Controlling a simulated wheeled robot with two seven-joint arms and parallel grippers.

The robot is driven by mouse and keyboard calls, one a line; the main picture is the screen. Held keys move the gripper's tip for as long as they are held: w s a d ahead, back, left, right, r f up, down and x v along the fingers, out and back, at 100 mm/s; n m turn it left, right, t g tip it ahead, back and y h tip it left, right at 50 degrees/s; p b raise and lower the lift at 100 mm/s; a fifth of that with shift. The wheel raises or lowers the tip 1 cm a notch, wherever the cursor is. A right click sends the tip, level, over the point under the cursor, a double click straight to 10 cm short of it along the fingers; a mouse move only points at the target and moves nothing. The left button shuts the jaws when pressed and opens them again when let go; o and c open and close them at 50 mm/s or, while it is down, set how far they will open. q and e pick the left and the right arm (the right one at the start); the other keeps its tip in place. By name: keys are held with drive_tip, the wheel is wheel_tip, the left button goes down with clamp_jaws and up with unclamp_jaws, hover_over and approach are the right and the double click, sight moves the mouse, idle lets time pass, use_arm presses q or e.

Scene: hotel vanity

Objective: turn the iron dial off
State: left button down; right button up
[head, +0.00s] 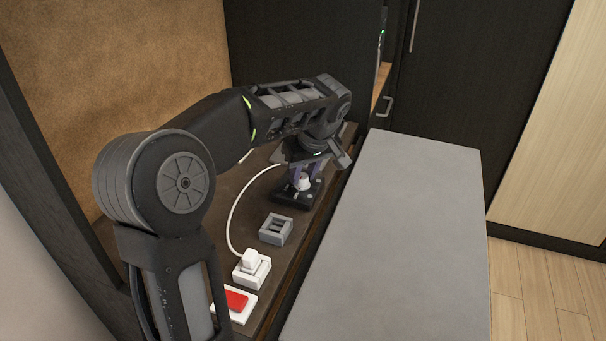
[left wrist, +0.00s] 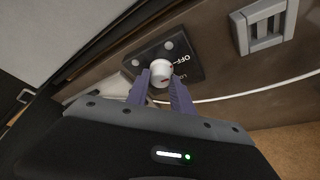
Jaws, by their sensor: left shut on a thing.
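The iron dial is a small white knob (left wrist: 160,72) on a dark plate (left wrist: 188,66) with "OFF" lettering, seen in the left wrist view. In the head view the dial (head: 303,184) stands on its dark plate (head: 290,197) on the brown shelf. My left gripper (left wrist: 160,84) has its two purple fingers on either side of the knob and is shut on it. It also shows in the head view (head: 304,176), reaching down from above. The pointer's setting is too small to tell. My right gripper is not in view.
A grey socket-like block (head: 276,229), a white plug in a socket (head: 251,268) with a white cord, and a red switch (head: 236,300) line the shelf towards the front. A grey ironing-board-like slab (head: 400,230) lies close on the right. A dark panel stands behind.

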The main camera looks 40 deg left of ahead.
use_arm(q)
drive_tip(key=c, duration=1.1)
unclamp_jaws()
drive_tip(key=v, duration=0.7)
drive_tip(key=shift+d+r, duration=0.15)
drive_tip(key=shift+r, duration=0.2)
drive_tip(key=shift+s, duration=0.1)
